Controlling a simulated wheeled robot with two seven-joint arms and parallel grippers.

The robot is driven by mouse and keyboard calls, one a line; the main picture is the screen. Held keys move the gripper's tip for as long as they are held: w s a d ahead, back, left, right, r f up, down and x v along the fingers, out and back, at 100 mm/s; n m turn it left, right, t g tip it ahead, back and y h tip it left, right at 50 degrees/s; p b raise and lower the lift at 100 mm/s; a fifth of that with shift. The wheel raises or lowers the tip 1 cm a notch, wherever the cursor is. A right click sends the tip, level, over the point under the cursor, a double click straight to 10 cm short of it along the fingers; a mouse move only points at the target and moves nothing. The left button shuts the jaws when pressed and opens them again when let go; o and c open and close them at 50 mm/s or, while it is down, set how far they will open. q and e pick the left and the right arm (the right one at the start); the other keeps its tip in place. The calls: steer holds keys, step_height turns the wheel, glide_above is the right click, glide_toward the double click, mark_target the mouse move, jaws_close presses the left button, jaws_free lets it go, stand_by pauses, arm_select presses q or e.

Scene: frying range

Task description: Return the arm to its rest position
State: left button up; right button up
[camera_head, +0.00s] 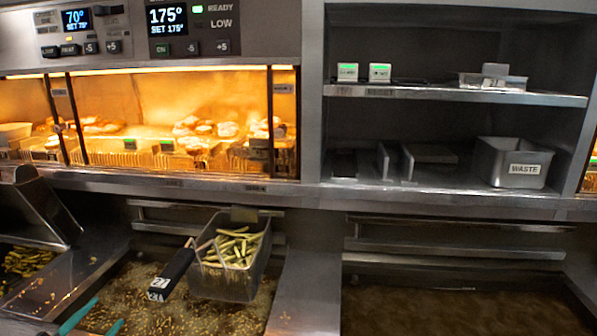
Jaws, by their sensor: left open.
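My left gripper (108,310) shows at the bottom left edge as two teal fingers, apart, with nothing seen between them. Only the finger ends are in view; the rest of the arm is out of frame. It is over the left oil vat (200,318), to the lower left of a fry basket (225,284). The basket holds pale green sticks of food (238,248). Its black handle (174,272) with a number label points down-left toward the gripper, clear of the fingers. My right gripper is not in view.
The left vat's oil is bubbling. A metal divider (305,290) separates it from a right vat (450,312) without a basket. A metal chute (45,210) stands at left. Behind are a lit warming cabinet (190,100) and shelves with a waste bin (512,163).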

arm_select(q)
steer(key=s+f+n+g+y, duration=0.1)
steer(key=f+n+y, duration=0.1)
steer(key=f+n, duration=0.1)
steer(key=s+f+n+g+y, duration=0.1)
steer(key=f+n+y, duration=0.2)
steer(key=f, duration=0.1)
steer(key=s+f+n+g+y, duration=0.1)
steer(key=f+n+y, duration=0.2)
steer(key=f, duration=0.1)
steer(key=shift+s+d, duration=0.15)
steer(key=shift+d, duration=0.05)
steer(key=s+d+f+n+g+h, duration=0.1)
steer(key=s+d+f+n+g, duration=0.1)
steer(key=s+d+f+g, duration=0.6)
steer(key=s+d+f+n+g+h, duration=0.15)
steer(key=s+d+f+g, duration=0.4)
steer(key=s, duration=0.55)
step_height(320, 180, down, 25)
steer(key=s+a+f+g+y, duration=0.1)
steer(key=s+a+f, duration=0.2)
steer(key=s+f, duration=1.3)
steer(key=shift+s+f+g, duration=0.25)
steer(key=shift+s+g, duration=0.1)
steer(key=shift+s, duration=0.3)
steer(key=shift+a, duration=0.1)
steer(key=shift+c, duration=0.4)
